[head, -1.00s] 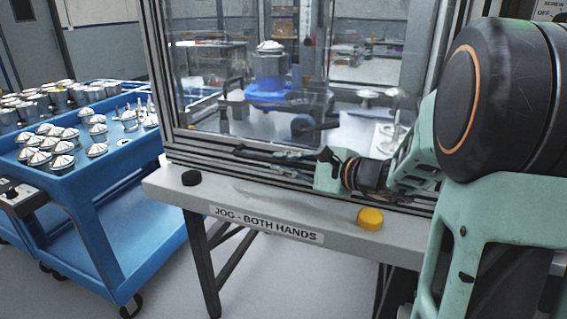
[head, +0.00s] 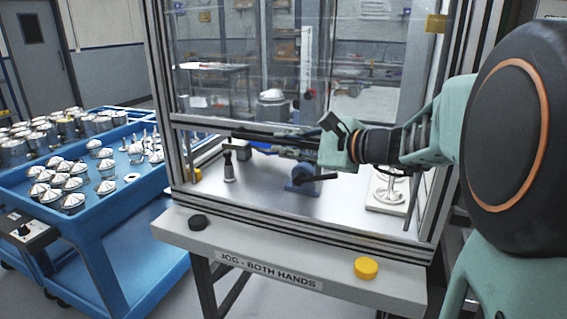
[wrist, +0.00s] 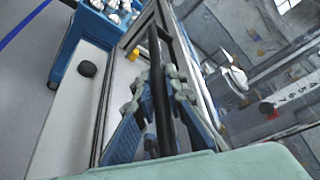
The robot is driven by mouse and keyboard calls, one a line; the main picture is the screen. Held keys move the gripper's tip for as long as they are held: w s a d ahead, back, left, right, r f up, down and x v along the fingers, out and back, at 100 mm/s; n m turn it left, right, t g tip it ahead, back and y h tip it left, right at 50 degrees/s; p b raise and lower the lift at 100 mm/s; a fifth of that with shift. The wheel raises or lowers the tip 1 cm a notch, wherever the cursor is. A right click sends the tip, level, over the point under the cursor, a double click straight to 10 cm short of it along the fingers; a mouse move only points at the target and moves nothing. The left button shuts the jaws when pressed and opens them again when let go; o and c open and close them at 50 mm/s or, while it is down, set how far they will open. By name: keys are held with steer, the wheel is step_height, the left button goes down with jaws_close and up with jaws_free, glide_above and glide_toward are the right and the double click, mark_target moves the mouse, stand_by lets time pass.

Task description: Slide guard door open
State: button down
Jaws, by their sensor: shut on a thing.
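The guard door (head: 235,85) is a clear panel in a metal frame on the front of the enclosure. Its lower edge stands well above the sill, leaving an opening through which the bench inside shows. A dark handle bar (head: 262,136) runs along the door's lower edge. My gripper (head: 280,150) is at this bar, with my arm reaching in from the right. In the wrist view, my gripper's blue fingers (wrist: 160,80) lie on both sides of the black bar (wrist: 153,45) and are shut on it. The gripper partly hides the bar.
A yellow button (head: 366,267) and a black button (head: 197,222) sit on the front ledge (head: 270,268). Inside are a blue clamp (head: 305,176) and a white plate with a metal part (head: 388,190). A blue cart (head: 95,225) with several metal housings stands left.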

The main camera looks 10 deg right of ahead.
step_height(320, 180, up, 34)
steer(key=p, duration=1.8)
steer(key=shift+r, duration=0.2)
steer(key=c, duration=2)
jaws_free()
steer(key=shift+o, duration=0.2)
steer(key=shift+f, duration=0.1)
